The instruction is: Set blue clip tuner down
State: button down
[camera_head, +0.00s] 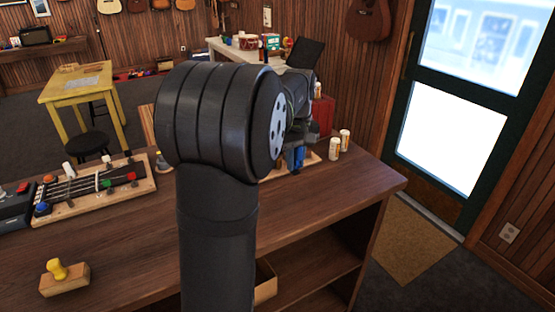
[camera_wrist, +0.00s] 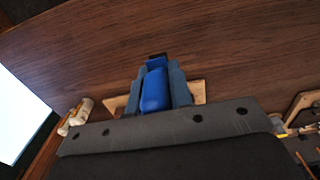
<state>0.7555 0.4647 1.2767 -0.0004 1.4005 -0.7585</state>
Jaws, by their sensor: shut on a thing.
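My gripper (camera_wrist: 157,68) is shut on the blue clip tuner (camera_wrist: 154,92), which sits between its two fingers in the wrist view. In the head view the tuner (camera_head: 297,157) is a small blue patch under my gripper (camera_head: 294,160), towards the right end of the dark wood counter (camera_head: 330,205). A pale wooden board (camera_head: 311,160) shows behind and beside it, mostly hidden by my arm. The board also shows on both sides of the fingers in the wrist view (camera_wrist: 198,92). I cannot tell whether the tuner touches anything below.
Two white-and-orange bottles (camera_head: 334,148) stand close right of my gripper; a red box (camera_head: 322,116) is behind. A ukulele neck on a wooden base (camera_head: 143,182) with coloured pieces lies left. A yellow-knobbed stamp (camera_head: 64,280) is front left. The counter's front right is clear.

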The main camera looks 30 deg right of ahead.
jog(key=s+d, duration=0.2)
send_over(276, 189)
notch_tip(276, 189, down, 7)
jog(key=shift+a+f, duration=0.1)
jog(key=shift+f, duration=1.95)
jog(key=shift+f, duration=0.1)
jog(key=c, duration=1.7)
grip_release()
jog(key=shift+f, duration=0.1)
jog(key=shift+c, duration=0.2)
jog(key=o, duration=0.4)
jog(key=shift+o, duration=0.2)
notch_tip(276, 189, up, 12)
jog(key=shift+r, duration=0.2)
